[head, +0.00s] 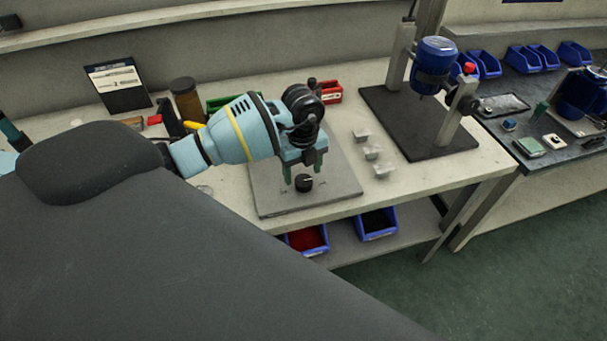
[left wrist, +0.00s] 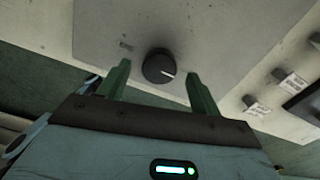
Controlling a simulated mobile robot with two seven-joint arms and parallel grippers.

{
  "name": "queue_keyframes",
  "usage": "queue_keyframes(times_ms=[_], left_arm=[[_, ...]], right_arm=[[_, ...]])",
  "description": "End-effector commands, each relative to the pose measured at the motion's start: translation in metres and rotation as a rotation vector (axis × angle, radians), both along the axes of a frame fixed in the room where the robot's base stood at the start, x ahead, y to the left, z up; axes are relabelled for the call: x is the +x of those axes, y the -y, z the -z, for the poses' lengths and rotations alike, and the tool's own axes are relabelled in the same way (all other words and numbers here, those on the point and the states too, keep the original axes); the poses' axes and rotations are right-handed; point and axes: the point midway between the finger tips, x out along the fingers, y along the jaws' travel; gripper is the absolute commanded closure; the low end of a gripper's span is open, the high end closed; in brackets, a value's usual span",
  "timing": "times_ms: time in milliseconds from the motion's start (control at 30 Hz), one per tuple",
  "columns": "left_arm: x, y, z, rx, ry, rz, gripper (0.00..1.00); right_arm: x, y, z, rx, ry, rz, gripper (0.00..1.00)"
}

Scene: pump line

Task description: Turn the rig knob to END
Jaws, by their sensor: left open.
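The rig knob (head: 304,183) is a round black dial on a grey plate (head: 270,203) on the workbench. In the left wrist view the knob (left wrist: 158,67) shows a white pointer line toward its right side. A small dark mark lies on the plate to its left there; its lettering is too small to read. My left gripper (head: 303,177) is above the plate with its green fingers pointing down at the knob. In the left wrist view the left gripper (left wrist: 158,82) is open, one finger on each side of the knob, with gaps between. My right gripper is not in view.
A drill-like stand with a blue motor (head: 437,60) stands on a black base farther right. A red bin (head: 330,92) and a brown jar (head: 187,100) are behind. Blue bins (head: 376,224) sit below the bench top.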

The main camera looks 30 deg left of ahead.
Motion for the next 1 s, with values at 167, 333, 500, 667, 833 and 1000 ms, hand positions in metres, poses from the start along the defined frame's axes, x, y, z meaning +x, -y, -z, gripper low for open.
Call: queue_keyframes(times_ms=[167, 333, 500, 667, 833, 1000], left_arm=[[0.0, 0.001, 0.018, -0.002, -0.002, 0.001, 0.36], [0.0, 0.001, 0.022, -0.001, 0.0, 0.001, 0.36], [0.0, 0.001, 0.022, -0.001, 0.0, 0.001, 0.36], [0.0, 0.0, 0.022, -0.001, 0.0, 0.001, 0.54], [0.0, 0.0, 0.022, -0.001, 0.0, 0.001, 0.76], [0.0, 0.0, 0.022, -0.001, 0.0, 0.005, 0.8]], right_arm=[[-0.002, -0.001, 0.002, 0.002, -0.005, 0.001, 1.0], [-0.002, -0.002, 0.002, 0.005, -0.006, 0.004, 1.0], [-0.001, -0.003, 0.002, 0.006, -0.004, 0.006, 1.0], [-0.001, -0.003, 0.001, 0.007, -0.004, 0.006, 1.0], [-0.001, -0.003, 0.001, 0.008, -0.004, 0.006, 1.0], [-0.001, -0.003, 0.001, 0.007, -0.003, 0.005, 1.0]])
